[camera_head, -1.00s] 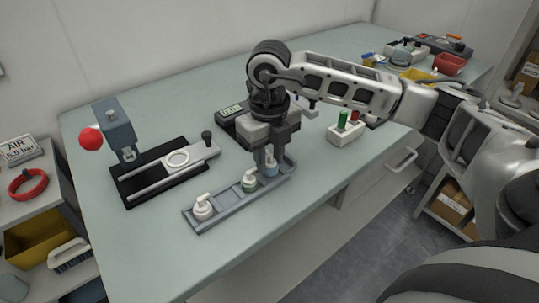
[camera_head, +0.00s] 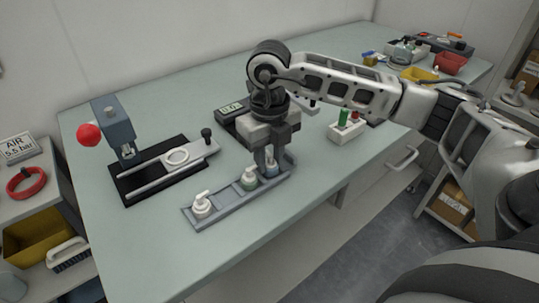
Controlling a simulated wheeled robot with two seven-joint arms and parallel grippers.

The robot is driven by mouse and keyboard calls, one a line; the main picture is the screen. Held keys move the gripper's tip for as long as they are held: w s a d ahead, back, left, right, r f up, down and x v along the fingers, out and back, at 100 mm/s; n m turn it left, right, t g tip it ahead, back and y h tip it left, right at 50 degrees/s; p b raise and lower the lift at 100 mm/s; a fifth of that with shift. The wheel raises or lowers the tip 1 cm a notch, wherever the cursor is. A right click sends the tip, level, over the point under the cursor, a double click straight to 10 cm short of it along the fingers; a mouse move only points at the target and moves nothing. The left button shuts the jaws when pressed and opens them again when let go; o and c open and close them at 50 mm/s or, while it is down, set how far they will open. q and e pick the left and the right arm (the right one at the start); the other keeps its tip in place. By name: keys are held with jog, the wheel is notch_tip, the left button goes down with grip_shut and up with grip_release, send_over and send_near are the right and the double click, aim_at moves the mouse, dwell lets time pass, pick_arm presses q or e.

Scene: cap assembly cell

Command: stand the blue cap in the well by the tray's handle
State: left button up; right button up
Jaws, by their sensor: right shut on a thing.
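The grey tray (camera_head: 222,211) lies at the front of the bench. My right gripper (camera_head: 267,167) points down over the tray's right part, to the right of the green cap. It is shut on the blue cap (camera_head: 271,170), which its fingers partly hide. The blue cap is low at the tray; I cannot tell whether its base touches a well floor. My left gripper is not in view.
A press (camera_head: 117,130) with a red knob and a black base stands at the left. A dark display box (camera_head: 229,112) is behind my right gripper. A white block (camera_head: 346,131) with green and red pegs stands to the right. The bench in front of the tray is clear.

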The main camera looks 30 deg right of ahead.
jog(key=shift+f, duration=0.1)
jog(key=o, duration=0.7)
jog(key=shift+o, duration=0.2)
jog(key=shift+r+p, duration=2.3)
jog(key=shift+r, duration=1.25)
